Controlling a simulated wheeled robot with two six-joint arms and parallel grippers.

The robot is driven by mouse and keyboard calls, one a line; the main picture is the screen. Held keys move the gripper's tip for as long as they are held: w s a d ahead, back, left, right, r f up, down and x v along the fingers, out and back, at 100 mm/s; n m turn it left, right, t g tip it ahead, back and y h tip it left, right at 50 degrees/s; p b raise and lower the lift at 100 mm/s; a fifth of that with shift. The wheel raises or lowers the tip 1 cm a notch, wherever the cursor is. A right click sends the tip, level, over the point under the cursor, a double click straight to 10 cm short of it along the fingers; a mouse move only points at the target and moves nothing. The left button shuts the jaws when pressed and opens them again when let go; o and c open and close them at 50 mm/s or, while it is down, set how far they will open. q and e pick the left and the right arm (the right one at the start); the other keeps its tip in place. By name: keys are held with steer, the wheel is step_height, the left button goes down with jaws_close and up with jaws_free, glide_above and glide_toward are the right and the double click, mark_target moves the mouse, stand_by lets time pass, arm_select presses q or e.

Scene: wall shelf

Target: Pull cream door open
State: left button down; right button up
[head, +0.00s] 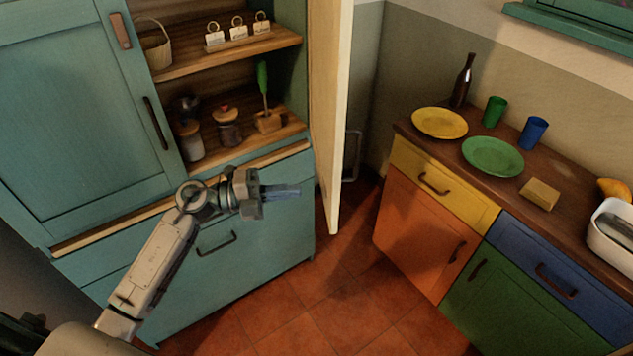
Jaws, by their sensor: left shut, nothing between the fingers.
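The cream door (337,110) stands swung well out from the right side of the teal cabinet (80,120), seen nearly edge-on. The shelves behind it are exposed. My left gripper (298,190) is shut and empty in front of the cabinet's lower part. Its fingers point right toward the door, with a gap between the fingertips and the door. The door's handle cannot be made out. My right gripper is not in view.
The open shelves hold a basket (154,46), jars and a green-handled brush (264,92). At right, a coloured counter (400,200) carries a yellow plate (439,122), a green plate (492,157), cups and a bottle. Tiled floor (330,300) is clear between cabinet and counter.

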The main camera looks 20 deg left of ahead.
mark_target(331, 187)
arm_select(q)
steer(key=p+x, duration=0.2)
steer(key=x, duration=0.2)
steer(key=shift+w+d+r, duration=0.2)
steer(key=shift+d, duration=0.1)
steer(key=shift+w+d+f+p, duration=0.2)
steer(key=shift+w+d+p, duration=0.15)
steer(key=shift+d, duration=0.35)
